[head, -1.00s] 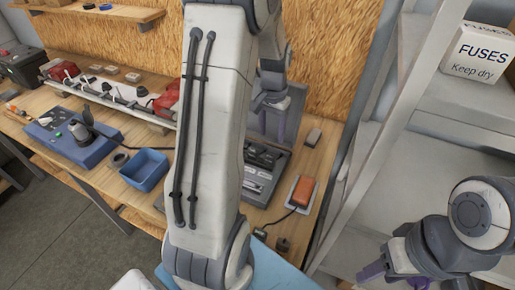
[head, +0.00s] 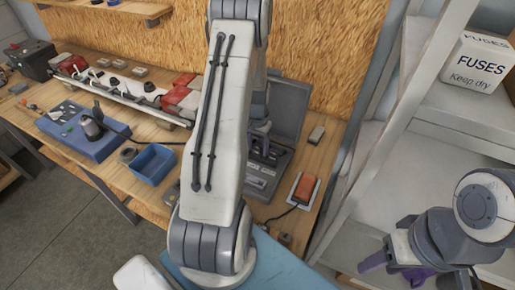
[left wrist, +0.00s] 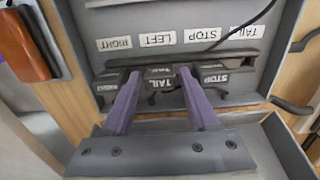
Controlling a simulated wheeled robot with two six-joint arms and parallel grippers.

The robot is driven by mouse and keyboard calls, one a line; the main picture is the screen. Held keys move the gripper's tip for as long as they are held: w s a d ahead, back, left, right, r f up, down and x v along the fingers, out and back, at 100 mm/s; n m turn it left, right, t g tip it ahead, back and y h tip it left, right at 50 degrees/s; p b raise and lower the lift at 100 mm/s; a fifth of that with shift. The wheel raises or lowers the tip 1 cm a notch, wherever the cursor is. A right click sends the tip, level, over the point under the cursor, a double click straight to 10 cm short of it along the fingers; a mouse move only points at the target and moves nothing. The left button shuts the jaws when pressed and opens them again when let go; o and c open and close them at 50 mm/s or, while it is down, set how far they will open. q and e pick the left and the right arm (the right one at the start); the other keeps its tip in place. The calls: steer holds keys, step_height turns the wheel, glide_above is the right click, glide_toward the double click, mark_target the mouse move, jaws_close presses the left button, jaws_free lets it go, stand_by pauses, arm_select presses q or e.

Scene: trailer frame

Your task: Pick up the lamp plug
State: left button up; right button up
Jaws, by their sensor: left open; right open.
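My left gripper (head: 260,147) is low over the open grey case (head: 290,108) on the bench. In the left wrist view its purple fingers (left wrist: 158,100) are open over a row of black blocks. A block labelled TAIL (left wrist: 160,84) lies between the fingers, with one labelled STOP (left wrist: 214,78) at the right. I cannot tell which piece is the lamp plug. An orange lamp (head: 305,187) lies on a pale plate beside the case; its black cable runs left behind my arm. My right gripper (head: 393,268) is open and empty at the lower right.
A blue bin (head: 152,165) and a blue board with a dark socket (head: 85,130) stand left on the bench. A grey shelf (head: 350,225) with a FUSES box (head: 475,65) is at the right. A black cable (left wrist: 240,27) crosses the case.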

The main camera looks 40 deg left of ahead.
mark_target(259, 149)
arm_select(q)
steer(key=shift+f, duration=0.5)
jaws_close()
steer(key=shift+r, duration=0.1)
steer(key=shift+r+b, duration=0.35)
steer(key=shift+r, duration=0.2)
steer(key=r, duration=0.1)
steer(key=r+b, duration=0.1)
steer(key=d+r, duration=0.1)
steer(key=shift+s+r+b, duration=0.2)
steer(key=shift+s+b, duration=0.1)
steer(key=s+d+r+b, duration=0.2)
steer(key=s+d+r, duration=0.3)
steer(key=d, duration=0.4)
steer(key=shift+s+r, duration=0.2)
steer(key=shift+r, duration=0.5)
